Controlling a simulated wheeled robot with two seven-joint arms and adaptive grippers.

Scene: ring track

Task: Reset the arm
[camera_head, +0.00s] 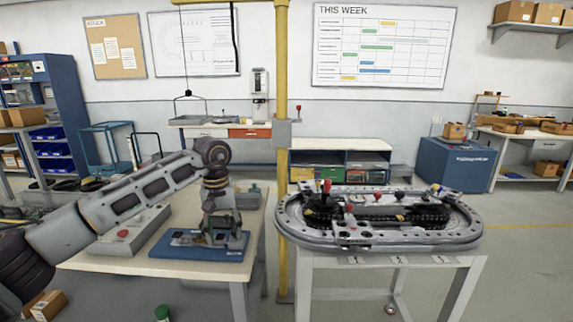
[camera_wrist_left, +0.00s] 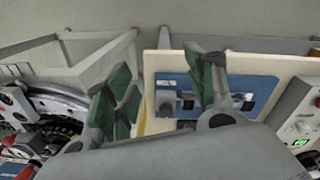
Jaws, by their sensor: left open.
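My left arm comes in from the left in the head view and bends down at the elbow-like joint. My left gripper (camera_head: 224,232) points down over the blue plate (camera_head: 183,249) on the left table. In the left wrist view my left gripper (camera_wrist_left: 158,88) has its two green-padded fingers spread apart, with nothing between them. The blue plate (camera_wrist_left: 182,82) shows behind the fingers, with small dark and metal parts on it. I cannot tell the exact height of the fingertips above it. My right gripper is in neither view.
The ring track (camera_head: 455,238) stands on its own table to the right, with red-knobbed parts. A grey box with a red button (camera_head: 122,238) sits on the left table (camera_head: 160,268). A yellow post (camera_head: 282,120) rises between the tables. Open floor lies at right.

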